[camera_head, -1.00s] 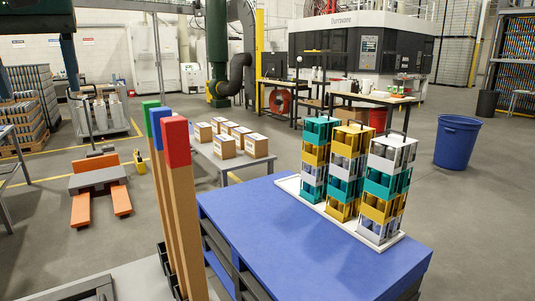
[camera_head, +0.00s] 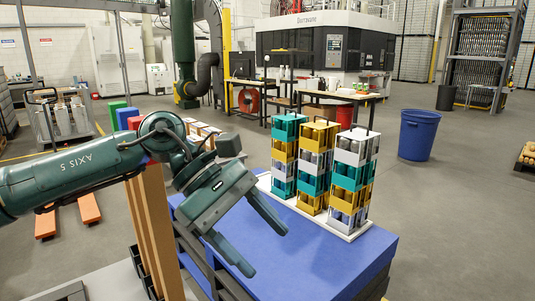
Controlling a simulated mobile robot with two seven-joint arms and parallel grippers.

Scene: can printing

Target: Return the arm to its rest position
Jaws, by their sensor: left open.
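My left arm comes in from the left, and its gripper (camera_head: 258,243) hangs over the near left part of the blue-topped table (camera_head: 330,262). Its two fingers are spread apart with nothing between them. The gripper is to the left of three stacks of can carriers and apart from them. The stacks are a teal-topped one (camera_head: 284,170), a yellow-topped one (camera_head: 315,180) and a white-topped one (camera_head: 350,192). They stand upright on a white tray (camera_head: 357,235). My right gripper is not in view.
Wooden posts (camera_head: 158,230) with coloured tops stand behind my left arm, partly hidden. Cardboard boxes (camera_head: 203,131) show behind the wrist. A blue bin (camera_head: 418,135) stands on the floor at the right. The floor to the right of the table is clear.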

